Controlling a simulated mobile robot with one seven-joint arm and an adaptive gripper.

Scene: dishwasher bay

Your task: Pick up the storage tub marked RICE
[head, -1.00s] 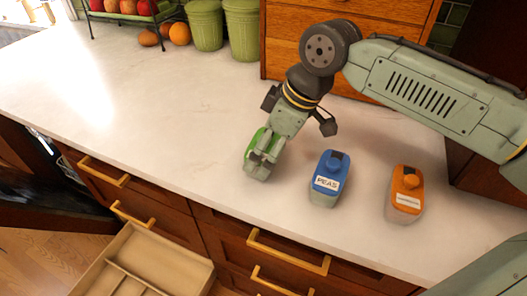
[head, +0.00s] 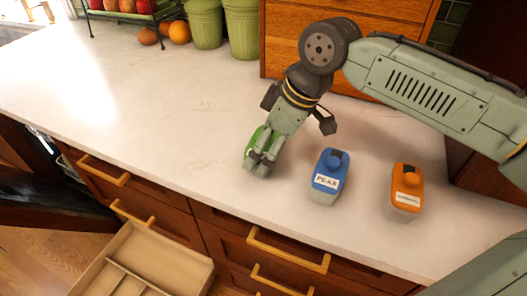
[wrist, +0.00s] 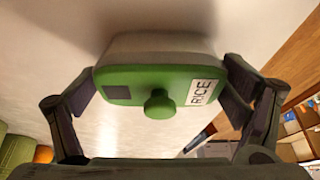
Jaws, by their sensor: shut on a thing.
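The storage tub marked RICE has a green lid (wrist: 125,93) with a round knob, a dark square and a white label; its body is pale. I cannot tell whether the tub's base touches the counter.
A blue tub marked PEAS (head: 329,169) stands right of my gripper, and an orange tub (head: 405,190) stands farther right. Green canisters (head: 243,30) and fruit are at the back. Below the counter a drawer (head: 150,262) is open. The counter's left part is clear.

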